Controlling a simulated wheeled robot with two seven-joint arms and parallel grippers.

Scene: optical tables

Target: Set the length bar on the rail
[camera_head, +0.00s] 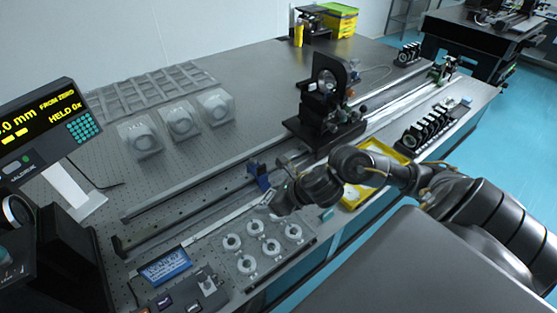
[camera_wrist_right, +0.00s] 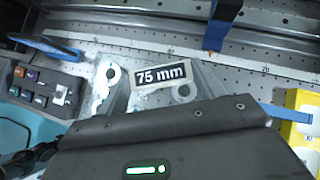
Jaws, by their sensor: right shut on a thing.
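My right gripper (camera_head: 268,204) is low over the near part of the table, just in front of the rail (camera_head: 190,208). The rail also shows along the top of the wrist view (camera_wrist_right: 275,42), apart from the label. A blue stop (camera_head: 260,176) stands on the rail beyond the gripper. My left gripper is not in view.
A clear plate with several white rings (camera_head: 271,247) lies below the gripper. A blue display (camera_head: 165,266) lies to its left. A yellow tray (camera_head: 380,150) is to the right. A black optic mount (camera_head: 327,100) stands farther along the rail. A readout (camera_head: 45,125) stands at left.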

